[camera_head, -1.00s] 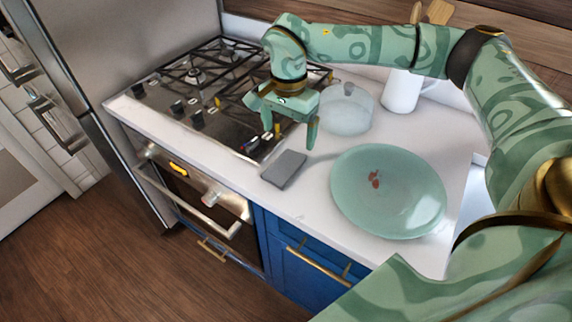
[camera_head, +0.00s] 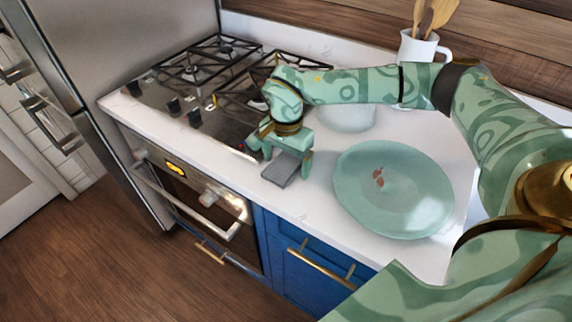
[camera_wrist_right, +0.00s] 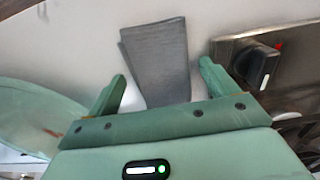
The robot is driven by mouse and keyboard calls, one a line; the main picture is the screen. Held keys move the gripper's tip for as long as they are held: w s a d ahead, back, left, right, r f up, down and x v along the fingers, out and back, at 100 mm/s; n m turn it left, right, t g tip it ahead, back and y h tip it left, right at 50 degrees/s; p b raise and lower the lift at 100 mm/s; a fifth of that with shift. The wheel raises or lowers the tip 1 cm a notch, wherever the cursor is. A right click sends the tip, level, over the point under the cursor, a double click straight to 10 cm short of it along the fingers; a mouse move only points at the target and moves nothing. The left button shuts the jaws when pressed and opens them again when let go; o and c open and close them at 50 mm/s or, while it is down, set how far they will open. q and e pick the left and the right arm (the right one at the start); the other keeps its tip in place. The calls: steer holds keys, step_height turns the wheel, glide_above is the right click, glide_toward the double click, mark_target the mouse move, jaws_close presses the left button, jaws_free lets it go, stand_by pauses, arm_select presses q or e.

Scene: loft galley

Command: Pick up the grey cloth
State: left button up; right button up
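The grey cloth (camera_head: 281,170) lies folded flat on the white counter, between the stove and a green plate. It also shows in the right wrist view (camera_wrist_right: 158,62), ahead of and between the fingers. My right gripper (camera_head: 281,163) is open just above and behind the cloth, its two fingers apart. In the right wrist view, the open fingers (camera_wrist_right: 163,88) stand on either side of the cloth's near end, with nothing gripped. Whether the fingers touch the counter cannot be told. My left gripper is not in view.
The green plate (camera_head: 400,205) with reddish marks lies right of the cloth. The stove (camera_head: 190,90) with its knobs is to the left. A white mug (camera_head: 418,48) holding wooden utensils stands at the back.

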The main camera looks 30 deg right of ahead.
steer(key=c, duration=0.9)
steer(key=shift+r, duration=0.65)
steer(key=s+a+r+p, duration=0.1)
steer(key=r, duration=0.1)
steer(key=a+r, duration=0.1)
steer(key=r, duration=0.1)
steer(key=s+a+r+p, duration=0.1)
steer(key=r, duration=0.2)
steer(key=shift+s+a+r+p, duration=0.1)
steer(key=shift+s+p, duration=0.2)
steer(key=shift+p, duration=0.05)
steer(key=s+a+r, duration=0.1)
steer(key=s+a, duration=0.1)
steer(key=s+a+r, duration=0.2)
steer(key=a, duration=0.1)
steer(key=s+a+r, duration=0.1)
steer(key=s+a, duration=0.1)
steer(key=shift+s+a+r+p, duration=0.25)
steer(key=shift+r+p, duration=0.05)
steer(key=shift+p, duration=0.05)
